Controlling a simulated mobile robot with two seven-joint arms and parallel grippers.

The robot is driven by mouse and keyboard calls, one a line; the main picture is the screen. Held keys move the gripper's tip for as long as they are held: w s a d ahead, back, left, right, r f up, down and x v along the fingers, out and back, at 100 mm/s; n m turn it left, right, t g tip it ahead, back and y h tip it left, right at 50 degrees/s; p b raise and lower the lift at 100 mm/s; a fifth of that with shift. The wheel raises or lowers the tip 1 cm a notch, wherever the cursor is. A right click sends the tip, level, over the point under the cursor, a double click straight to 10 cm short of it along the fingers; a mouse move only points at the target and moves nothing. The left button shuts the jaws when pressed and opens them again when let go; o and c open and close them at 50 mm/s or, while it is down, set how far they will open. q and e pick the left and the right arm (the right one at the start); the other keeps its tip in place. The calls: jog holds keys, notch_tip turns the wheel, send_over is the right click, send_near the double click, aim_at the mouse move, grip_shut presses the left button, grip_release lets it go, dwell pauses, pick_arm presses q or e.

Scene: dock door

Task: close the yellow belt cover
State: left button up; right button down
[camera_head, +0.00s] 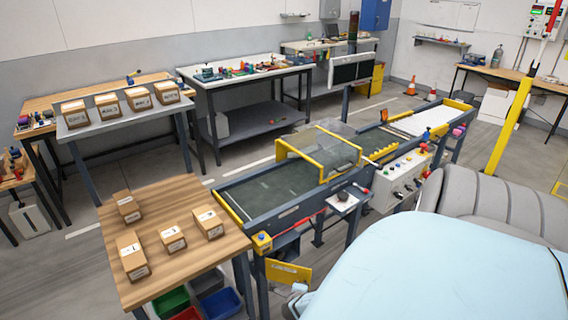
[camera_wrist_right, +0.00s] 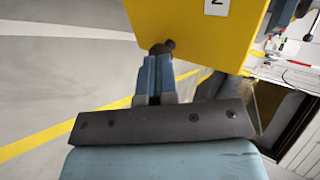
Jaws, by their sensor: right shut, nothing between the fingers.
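A plain yellow panel (camera_head: 288,273) with a small label sticks out below the near end of the conveyor; it looks like the belt cover, swung open. In the head view my pale blue arm hides most of this gripper. My left gripper is not in view.
The conveyor (camera_head: 275,190) carries a clear yellow-framed guard (camera_head: 325,152) and a grey control box (camera_head: 400,180). A wooden table (camera_head: 180,205) with several cartons stands left of it, with coloured bins (camera_head: 220,303) below. A yellow post (camera_head: 508,125) rises at right.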

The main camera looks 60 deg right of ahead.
aim_at(310, 277)
jog(key=d+n+t+b, duration=0.1)
jog(key=d, duration=0.1)
jog(key=d+n+t+y, duration=0.1)
jog(key=d+n, duration=0.1)
jog(key=w+d+n+t+b, duration=0.1)
jog(key=d+t, duration=0.1)
jog(key=d, duration=0.1)
jog(key=shift+d+f+n+y+b, duration=0.1)
jog(key=shift+f+n+y+b, duration=0.2)
jog(key=shift+y+b, duration=0.1)
jog(key=w+d+n+t+y+b, duration=0.2)
jog(key=w+d+n+b, duration=0.1)
jog(key=w+d+b, duration=0.2)
jog(key=shift+d+r+b, duration=0.35)
jog(key=shift+d+b, duration=0.1)
jog(key=shift+d, duration=0.8)
jog(key=shift+w+d+r, duration=0.1)
jog(key=shift+w, duration=0.05)
